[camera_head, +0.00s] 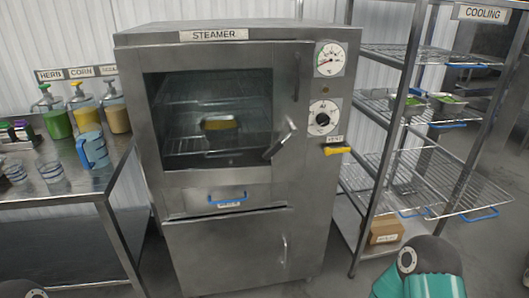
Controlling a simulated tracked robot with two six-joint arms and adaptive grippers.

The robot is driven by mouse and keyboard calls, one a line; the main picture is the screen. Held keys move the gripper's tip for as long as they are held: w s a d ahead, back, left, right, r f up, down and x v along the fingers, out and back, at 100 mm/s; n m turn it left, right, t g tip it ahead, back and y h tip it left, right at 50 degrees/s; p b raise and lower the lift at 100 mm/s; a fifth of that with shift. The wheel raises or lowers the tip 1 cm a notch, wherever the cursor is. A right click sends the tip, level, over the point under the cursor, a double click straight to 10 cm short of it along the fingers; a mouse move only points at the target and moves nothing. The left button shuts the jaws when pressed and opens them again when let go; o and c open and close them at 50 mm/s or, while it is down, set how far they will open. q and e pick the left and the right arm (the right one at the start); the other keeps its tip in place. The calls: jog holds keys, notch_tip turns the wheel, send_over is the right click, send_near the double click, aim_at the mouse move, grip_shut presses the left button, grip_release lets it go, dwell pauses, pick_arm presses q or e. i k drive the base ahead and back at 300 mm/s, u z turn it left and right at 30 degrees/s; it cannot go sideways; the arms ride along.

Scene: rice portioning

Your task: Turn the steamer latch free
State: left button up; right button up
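The steamer (215,170) stands in the middle of the view, a tall steel cabinet with a windowed door that looks closed. The latch (281,139) is a metal lever at the right edge of the door window, slanting from upper right to lower left. Through the glass, a pan with something yellow-brown (220,123) sits on a wire rack. Neither gripper is in view. Only parts of my arms show at the bottom left corner and the bottom right, both well apart from the latch.
A yellow vent lever (338,150) sits right of the latch, below a dial (323,118) and gauge (329,59). The cooling rack (400,130) stands close on the right, with shelves jutting forward. A steel table (70,182) with pump bottles and a blue jug (93,150) is left.

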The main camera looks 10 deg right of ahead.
aim_at(279, 144)
jog(key=u, duration=0.05)
jog(key=i, duration=1)
jog(key=z, duration=0.05)
